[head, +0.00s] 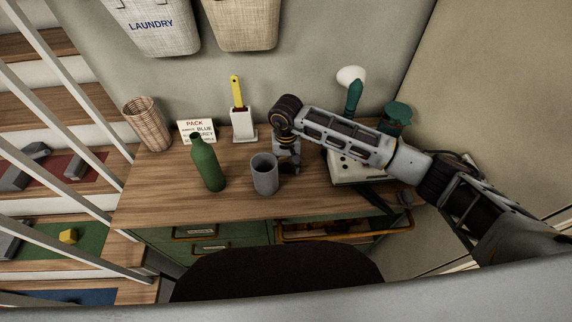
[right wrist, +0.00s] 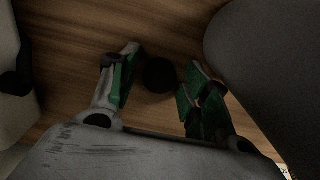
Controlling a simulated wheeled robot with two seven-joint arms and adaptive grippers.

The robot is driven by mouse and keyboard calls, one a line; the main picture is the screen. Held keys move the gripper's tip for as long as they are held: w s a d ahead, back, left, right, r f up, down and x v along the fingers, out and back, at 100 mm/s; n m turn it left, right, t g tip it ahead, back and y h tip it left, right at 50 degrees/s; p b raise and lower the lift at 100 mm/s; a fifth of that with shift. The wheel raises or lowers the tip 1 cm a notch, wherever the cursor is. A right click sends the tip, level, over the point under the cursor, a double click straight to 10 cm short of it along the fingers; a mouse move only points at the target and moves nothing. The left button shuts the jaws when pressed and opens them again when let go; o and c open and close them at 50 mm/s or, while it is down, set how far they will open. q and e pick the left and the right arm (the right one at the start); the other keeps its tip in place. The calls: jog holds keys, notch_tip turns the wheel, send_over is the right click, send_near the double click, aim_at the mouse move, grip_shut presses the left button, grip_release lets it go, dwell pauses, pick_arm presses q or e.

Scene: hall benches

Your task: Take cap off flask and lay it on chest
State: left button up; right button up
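The green flask (head: 207,166) stands upright on the wooden top of the chest (head: 155,190), left of the grey cup. Its narrow top looks dark; I cannot tell from this view whether that is a cap or the open mouth. My right gripper (head: 289,167) points down just right of the cup, low over the chest. In the right wrist view a small round black thing, likely the cap (right wrist: 160,75), shows against the wood between the fingers of my right gripper (right wrist: 158,88). The fingers stand apart with gaps beside it. My left gripper is not in view.
The grey cup (head: 265,176) is close beside my right gripper. A white holder with a yellow-handled brush (head: 242,124), a sign (head: 196,130) and a wicker basket (head: 146,122) stand at the back. A pale device (head: 348,169) is on the right. The front left top is clear.

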aim_at(286, 166)
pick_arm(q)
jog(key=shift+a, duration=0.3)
pick_arm(e)
jog(key=shift+r, duration=0.65)
notch_tip(286, 166, up, 3)
jog(key=shift+f, duration=0.1)
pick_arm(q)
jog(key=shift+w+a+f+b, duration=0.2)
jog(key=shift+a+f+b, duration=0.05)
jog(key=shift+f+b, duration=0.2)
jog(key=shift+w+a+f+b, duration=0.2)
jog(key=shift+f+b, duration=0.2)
pick_arm(e)
notch_tip(286, 166, up, 8)
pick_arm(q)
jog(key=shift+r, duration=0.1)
